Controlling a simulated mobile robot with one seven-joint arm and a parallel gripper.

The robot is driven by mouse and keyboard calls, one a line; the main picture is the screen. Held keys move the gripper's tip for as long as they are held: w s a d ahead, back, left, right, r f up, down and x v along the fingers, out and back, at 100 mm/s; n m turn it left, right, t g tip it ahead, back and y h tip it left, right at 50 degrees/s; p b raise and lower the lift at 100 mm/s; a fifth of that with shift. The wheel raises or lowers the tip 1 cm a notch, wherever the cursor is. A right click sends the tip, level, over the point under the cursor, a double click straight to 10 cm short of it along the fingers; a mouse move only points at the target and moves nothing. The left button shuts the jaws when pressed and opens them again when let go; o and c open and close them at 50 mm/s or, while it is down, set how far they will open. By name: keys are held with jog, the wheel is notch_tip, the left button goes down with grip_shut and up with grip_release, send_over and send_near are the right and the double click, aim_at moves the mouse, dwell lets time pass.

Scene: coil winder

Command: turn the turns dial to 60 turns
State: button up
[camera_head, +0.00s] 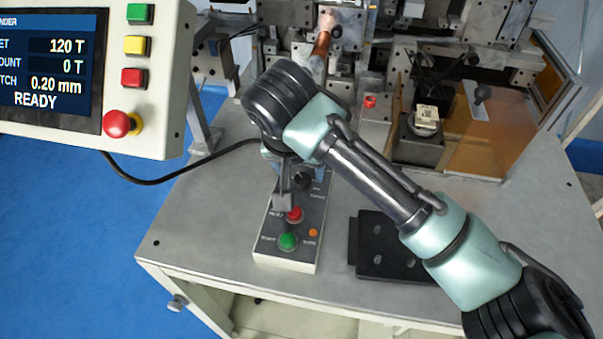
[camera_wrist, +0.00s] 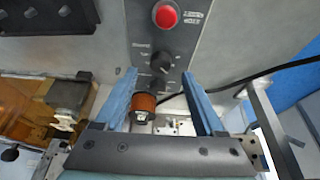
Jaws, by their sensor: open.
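The black turns dial (camera_head: 302,182) is on the upper part of the grey control box (camera_head: 285,255), partly hidden by my gripper in the head view. In the wrist view the dial (camera_wrist: 160,62) shows near the ends of my two blue fingers. My gripper (camera_wrist: 159,74) is open, with one finger to each side of the dial's line. I cannot tell whether a finger touches it. My gripper (camera_head: 284,202) also shows over the box in the head view. The display screen (camera_head: 50,70) reads 120 T on its top line, 0 T, 0.20 mm and READY.
A red button (camera_head: 295,214) and a green button (camera_head: 288,241) are on the same box. A black plate (camera_head: 385,250) lies to its right. The winder machine with a copper-coloured coil (camera_head: 320,50) stands behind. A black cable (camera_head: 180,174) runs left across the table.

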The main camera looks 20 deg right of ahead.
aim_at(302, 179)
jog(key=shift+x, duration=2.3)
jog(key=shift+r, duration=0.1)
jog(key=shift+w, duration=0.1)
grip_shut()
